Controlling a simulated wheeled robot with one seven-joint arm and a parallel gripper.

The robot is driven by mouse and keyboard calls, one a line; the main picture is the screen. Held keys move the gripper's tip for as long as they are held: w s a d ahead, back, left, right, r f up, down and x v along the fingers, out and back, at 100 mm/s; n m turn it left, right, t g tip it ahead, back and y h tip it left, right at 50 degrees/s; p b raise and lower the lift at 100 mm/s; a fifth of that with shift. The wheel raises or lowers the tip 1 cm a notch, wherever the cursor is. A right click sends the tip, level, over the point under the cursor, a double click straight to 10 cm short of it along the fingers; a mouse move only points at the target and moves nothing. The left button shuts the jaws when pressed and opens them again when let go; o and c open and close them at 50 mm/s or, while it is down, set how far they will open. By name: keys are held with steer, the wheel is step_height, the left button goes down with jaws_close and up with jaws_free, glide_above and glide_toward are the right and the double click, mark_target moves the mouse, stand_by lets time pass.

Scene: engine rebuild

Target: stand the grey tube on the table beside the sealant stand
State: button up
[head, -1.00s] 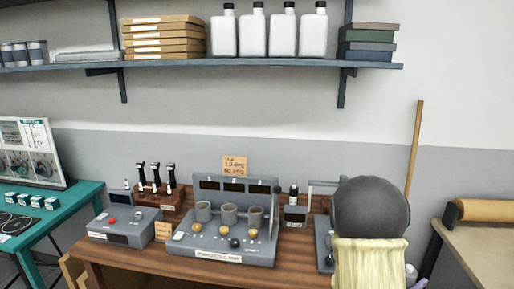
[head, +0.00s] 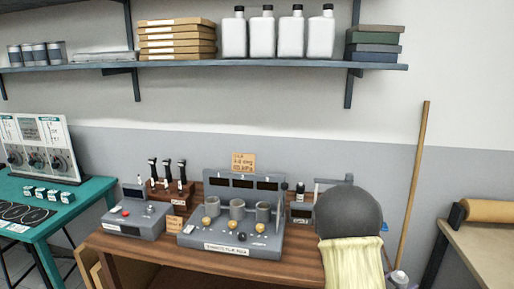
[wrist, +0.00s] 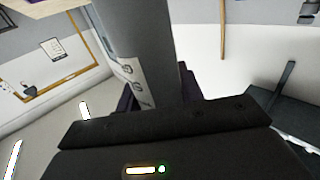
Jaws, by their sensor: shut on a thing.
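My gripper (wrist: 157,92) is shut on a grey tube (wrist: 150,45) in the wrist view. The tube is smooth and has a white label with dark marks on its left side. Its upper end runs out of the picture. No tabletop shows under it in the wrist view. The gripper and tube do not show in the head view. The wooden table (head: 112,243) is in the head view. On it a wooden rack (head: 172,197) holds three black-topped items, and a small black-capped bottle (head: 300,190) stands farther right. I cannot tell which is the sealant stand.
A grey console with three cups (head: 222,243) fills the table's middle, and a grey box (head: 136,222) is at left. The table's right end is mostly hidden. A shelf (head: 285,66) with white bottles hangs above. A wooden pole (head: 413,190) leans at right.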

steer(key=w+a+f+n+t+y, duration=0.3)
steer(key=a+f+n+y, duration=0.1)
steer(key=a+f, duration=0.3)
steer(key=w+a+f+n+t+y+p, duration=0.1)
steer(key=w+a+f+n+t+y, duration=0.3)
steer(key=a+f+y, duration=0.3)
steer(key=w+a+f+n+t+y+p, duration=0.1)
steer(key=w+a+f+n+t+y, duration=0.2)
steer(key=a, duration=0.8)
step_height(320, 180, down, 4)
steer(key=shift+w+a+f+n+t+y, duration=0.1)
steer(key=shift+w+a+n+t+y, duration=0.2)
steer(key=shift+n+y, duration=0.85)
steer(key=shift+s+a, duration=0.1)
steer(key=s+f, duration=0.4)
steer(key=f, duration=0.1)
steer(key=shift+s+f, duration=0.2)
steer(key=shift+f, duration=0.05)
steer(key=shift+a, duration=0.1)
steer(key=shift+d, duration=0.2)
